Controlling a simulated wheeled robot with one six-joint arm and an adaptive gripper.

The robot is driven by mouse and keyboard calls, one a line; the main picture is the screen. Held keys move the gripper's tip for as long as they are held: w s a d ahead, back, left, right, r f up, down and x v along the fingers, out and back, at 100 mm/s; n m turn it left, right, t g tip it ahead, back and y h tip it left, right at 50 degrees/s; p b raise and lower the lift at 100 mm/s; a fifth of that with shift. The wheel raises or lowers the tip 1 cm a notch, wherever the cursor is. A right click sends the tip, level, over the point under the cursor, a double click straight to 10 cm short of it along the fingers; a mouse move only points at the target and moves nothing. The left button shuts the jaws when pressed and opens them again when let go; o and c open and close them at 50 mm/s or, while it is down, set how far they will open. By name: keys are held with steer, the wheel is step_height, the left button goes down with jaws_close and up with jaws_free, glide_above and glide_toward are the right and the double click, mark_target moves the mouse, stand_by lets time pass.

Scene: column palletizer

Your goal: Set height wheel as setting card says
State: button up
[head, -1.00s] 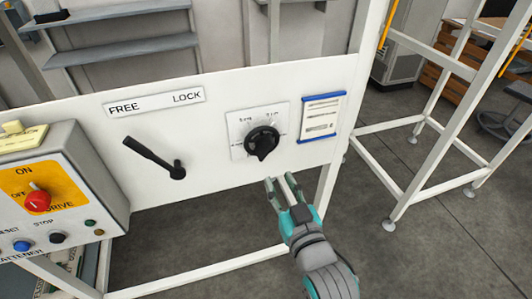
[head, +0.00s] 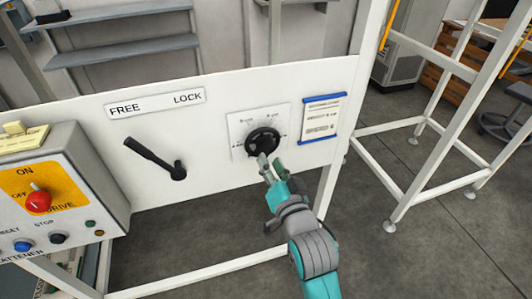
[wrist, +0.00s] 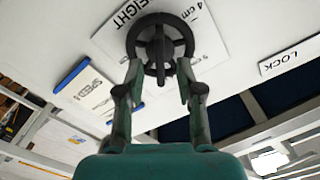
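The height wheel (head: 262,142) is a black round knob with a raised grip bar, on a white scale plate (head: 238,126) on the white panel. It also shows in the wrist view (wrist: 148,35), where the plate reads "EIGHT" and "4 cm". The setting card (head: 321,118), white with a blue frame, hangs right of the wheel; its lines are too small to read. My gripper (head: 270,163) is at the wheel's lower edge. In the wrist view my gripper (wrist: 158,80) is open, its fingers spread either side of the wheel's lower part with nothing held. Contact is unclear.
A black lever (head: 155,158) sits left of the wheel, under a FREE/LOCK label (head: 155,102). The control box (head: 60,190) with a red knob stands at the far left. White frame posts (head: 440,130) stand at the right.

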mark_target(266, 151)
steer(key=shift+x, duration=2.15)
jaws_close()
